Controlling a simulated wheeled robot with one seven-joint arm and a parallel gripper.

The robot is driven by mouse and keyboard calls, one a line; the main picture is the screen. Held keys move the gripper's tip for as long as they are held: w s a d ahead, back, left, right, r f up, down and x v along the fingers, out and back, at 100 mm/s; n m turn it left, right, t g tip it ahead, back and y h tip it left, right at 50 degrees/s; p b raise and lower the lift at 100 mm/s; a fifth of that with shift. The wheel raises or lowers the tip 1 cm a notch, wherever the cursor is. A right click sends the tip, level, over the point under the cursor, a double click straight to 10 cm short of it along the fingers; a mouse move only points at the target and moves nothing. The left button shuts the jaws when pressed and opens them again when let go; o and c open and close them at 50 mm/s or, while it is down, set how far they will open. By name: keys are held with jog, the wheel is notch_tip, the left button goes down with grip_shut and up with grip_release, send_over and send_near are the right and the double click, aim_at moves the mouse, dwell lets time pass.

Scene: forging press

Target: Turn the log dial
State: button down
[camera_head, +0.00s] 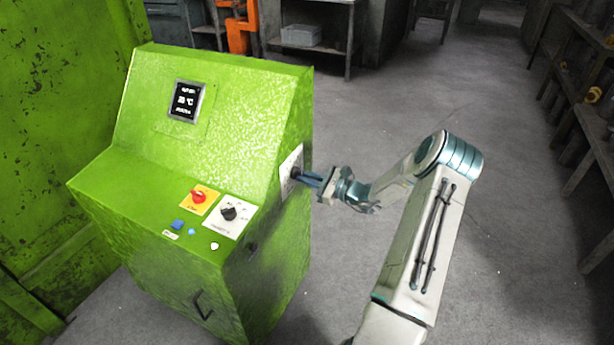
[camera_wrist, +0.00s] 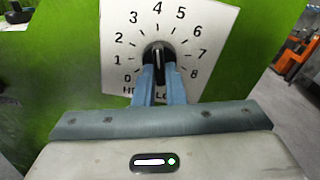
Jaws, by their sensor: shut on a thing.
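The log dial is a black knob (camera_wrist: 158,54) on a white plate (camera_wrist: 118,30) numbered 0 to 8, on the right side of the green console (camera_head: 215,100). In the wrist view its pointer mark is near the top, around 4. In the head view the knob (camera_head: 295,173) is small and partly hidden by my fingers. My gripper (camera_wrist: 160,72) has its blue fingers on both sides of the knob, shut on it. In the head view my gripper (camera_head: 308,179) reaches the console's side from the right. The lower plate label is partly hidden by the fingers.
The console's front slope bears a red switch (camera_head: 199,196), another black dial (camera_head: 229,213) and small buttons (camera_head: 178,225). A display (camera_head: 186,100) sits above. Shelves (camera_head: 590,110) stand far right. The floor (camera_head: 400,90) behind my arm is clear.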

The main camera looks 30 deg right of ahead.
jog(key=shift+f, duration=0.1)
dwell(0.4)
jog(key=c, duration=1.5)
grip_release()
jog(key=v, duration=1.4)
jog(key=shift+b, duration=0.3)
jog(key=shift+a, duration=0.1)
